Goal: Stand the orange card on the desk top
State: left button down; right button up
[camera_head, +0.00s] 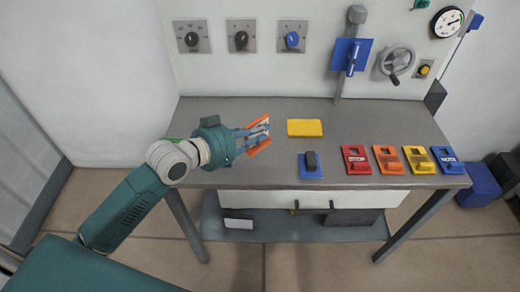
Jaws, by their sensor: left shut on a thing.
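My left gripper (256,135) reaches in from the left and is shut on the orange card (260,147), which has a pale area on its face. The card is tilted over the left part of the grey desk top (220,108). The fingers cover part of the card. I cannot tell whether its lower edge touches the desk. My right gripper is not in view.
A yellow block (304,128) lies right of the card. A blue block with a dark knob (311,166) is near the front edge. Red (356,160), orange (388,160), yellow (419,160) and blue (447,160) pieces line the right. The desk's back middle is clear.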

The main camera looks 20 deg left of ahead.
pick_arm(q)
notch_tip(320, 180, down, 7)
jog(key=shift+f, duration=0.15)
jog(key=shift+f+b, duration=0.1)
jog(key=shift+b, duration=0.2)
jog(key=c, duration=1.7)
grip_release()
jog(key=shift+r, duration=0.2)
jog(key=v, duration=1)
jog(key=shift+s+a+f, duration=0.1)
jog(key=shift+s+a, duration=0.05)
jog(key=shift+s, duration=0.15)
jog(key=shift+s+a+r, duration=0.25)
jog(key=shift+s+r, duration=0.1)
jog(key=shift+s, duration=0.2)
